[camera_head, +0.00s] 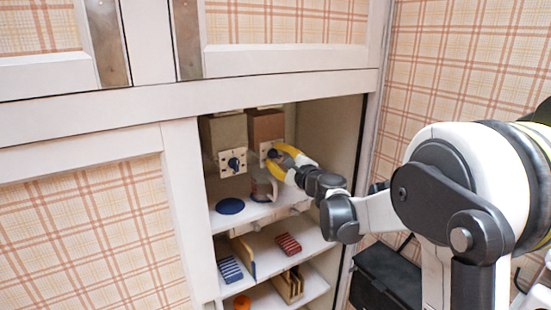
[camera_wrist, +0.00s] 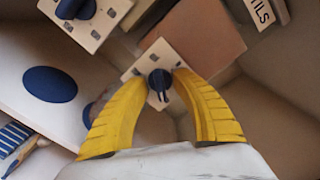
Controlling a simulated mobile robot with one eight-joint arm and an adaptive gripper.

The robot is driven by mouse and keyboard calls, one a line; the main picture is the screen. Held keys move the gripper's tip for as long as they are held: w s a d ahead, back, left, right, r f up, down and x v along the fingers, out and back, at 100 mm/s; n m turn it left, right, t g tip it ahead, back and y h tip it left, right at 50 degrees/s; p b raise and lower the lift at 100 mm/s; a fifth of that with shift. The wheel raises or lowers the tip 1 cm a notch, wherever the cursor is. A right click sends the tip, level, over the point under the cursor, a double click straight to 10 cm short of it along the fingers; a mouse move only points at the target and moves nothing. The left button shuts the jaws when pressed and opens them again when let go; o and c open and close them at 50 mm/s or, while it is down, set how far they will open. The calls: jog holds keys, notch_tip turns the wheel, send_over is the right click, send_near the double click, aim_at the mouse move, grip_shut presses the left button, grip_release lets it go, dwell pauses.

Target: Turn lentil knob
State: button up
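The brown dispenser (camera_head: 266,126) hangs on the right inside the cabinet. It also shows in the wrist view (camera_wrist: 205,35), where a partly visible label (camera_wrist: 262,12) ending in "ILS" sits at the top right. Its dark blue knob (camera_wrist: 160,80) is on a pale square plate (camera_wrist: 150,60). My gripper (camera_head: 277,152) is at this knob; its yellow fingers hide part of it in the head view. In the wrist view my gripper (camera_wrist: 161,78) has one fingertip on each side of the knob, with a small gap seeming to show. Contact cannot be made out.
An olive dispenser (camera_head: 226,130) with its own blue knob (camera_head: 234,164) hangs just left. A blue disc (camera_head: 230,206) and a pale cup-like object (camera_head: 262,188) are on the shelf below. Lower shelves hold striped items (camera_head: 288,244). The cabinet's right wall (camera_head: 338,135) is close to my gripper.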

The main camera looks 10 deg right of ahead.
grip_shut()
jog(key=shift+n, duration=0.4)
jog(key=n+p, duration=0.1)
jog(key=n, duration=0.3)
jog(key=shift+r+n, duration=0.1)
jog(key=shift+n, duration=0.2)
jog(key=n, duration=0.6)
jog(key=n+p, duration=0.1)
jog(key=n, duration=0.5)
jog(key=shift+n, duration=0.4)
jog(key=n, duration=0.5)
jog(key=shift+n, duration=0.7)
